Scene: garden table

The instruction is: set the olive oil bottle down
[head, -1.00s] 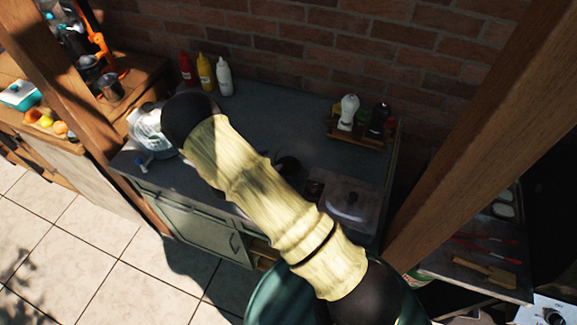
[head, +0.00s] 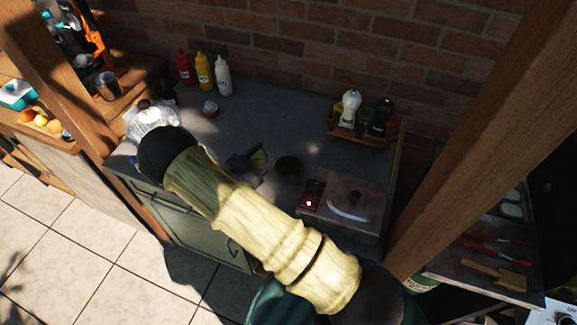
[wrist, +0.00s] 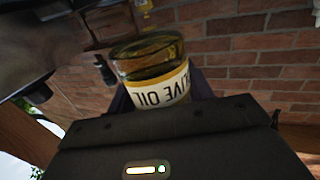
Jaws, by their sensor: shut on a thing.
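The olive oil bottle (wrist: 155,72) is yellow-brown glass with a white label; its lettering appears upside down in the wrist view. My gripper (wrist: 160,100) is shut on it, with dark fingers at its sides. In the head view, my gripper (head: 246,162) is a dark shape over the middle of the grey counter (head: 265,105), partly behind my arm. I cannot tell whether the bottle's base touches the counter.
A glass container (head: 150,118) is at left. A wooden caddy (head: 350,130) holds shakers at back right. A lidded panel (head: 345,205) is at front right.

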